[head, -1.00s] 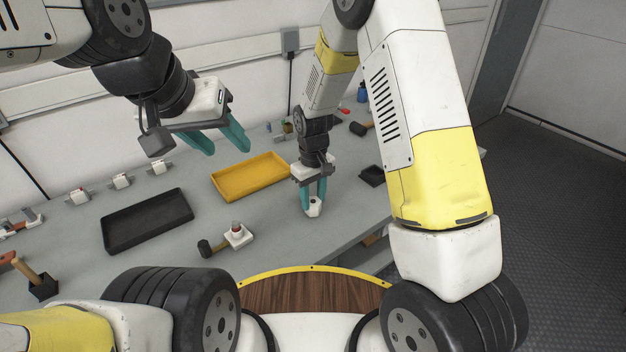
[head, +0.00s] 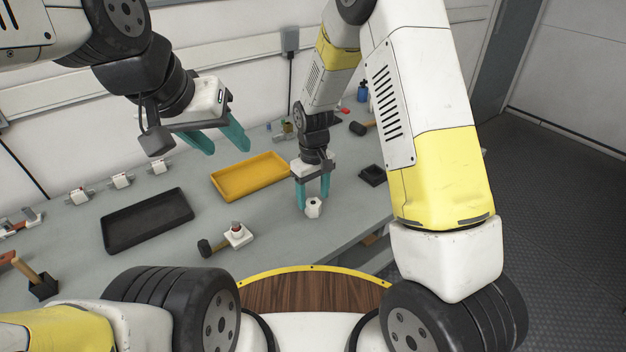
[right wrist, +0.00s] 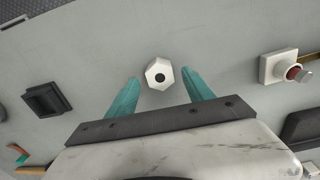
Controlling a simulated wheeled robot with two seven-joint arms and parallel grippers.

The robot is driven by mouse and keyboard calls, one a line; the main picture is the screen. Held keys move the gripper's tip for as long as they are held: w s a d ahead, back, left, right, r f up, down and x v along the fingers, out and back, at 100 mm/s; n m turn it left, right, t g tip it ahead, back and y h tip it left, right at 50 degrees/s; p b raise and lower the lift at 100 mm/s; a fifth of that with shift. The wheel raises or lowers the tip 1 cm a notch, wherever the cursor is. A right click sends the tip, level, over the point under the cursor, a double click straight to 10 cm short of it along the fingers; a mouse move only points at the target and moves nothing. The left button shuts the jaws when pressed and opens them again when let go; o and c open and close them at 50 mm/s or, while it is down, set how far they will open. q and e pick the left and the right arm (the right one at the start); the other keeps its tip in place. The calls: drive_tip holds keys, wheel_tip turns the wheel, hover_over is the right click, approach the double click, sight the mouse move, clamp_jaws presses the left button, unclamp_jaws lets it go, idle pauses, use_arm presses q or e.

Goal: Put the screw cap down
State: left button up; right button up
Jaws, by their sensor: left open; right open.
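The screw cap (head: 313,208) is a small white hexagonal piece with a dark hole in its top. It sits upright on the grey table. In the right wrist view the screw cap (right wrist: 159,74) lies just beyond and between my open fingertips, apart from both. My right gripper (head: 313,204) points down over it with teal fingers spread, and it also shows in the right wrist view (right wrist: 162,82). My left gripper (head: 226,148) is open and empty, held up over the back left of the table.
A yellow tray (head: 250,177) and a black tray (head: 148,221) lie to the left. A white base with a red part (head: 237,235) stands front left, beside a dark-headed mallet (head: 207,247). A small black holder (head: 372,176) is at right. The table around the cap is clear.

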wheel_tip(320, 180, up, 11)
wheel_tip(320, 180, up, 13)
drive_tip(key=m+t+y, duration=0.2)
drive_tip(key=m, duration=0.1)
hover_over(313, 203)
drive_tip(key=s+d, duration=0.7)
drive_tip(key=d, duration=0.1)
drive_tip(key=s+d+r+m+t, duration=0.1)
drive_tip(key=s+d+r+t, duration=0.1)
drive_tip(key=s, duration=0.4)
drive_tip(key=s+d+r+m+t, duration=0.2)
drive_tip(key=s+d+r, duration=0.1)
drive_tip(key=s, duration=0.4)
drive_tip(key=shift+d+r+m, duration=0.3)
drive_tip(key=shift+d+r, duration=0.1)
drive_tip(key=shift+r, duration=0.1)
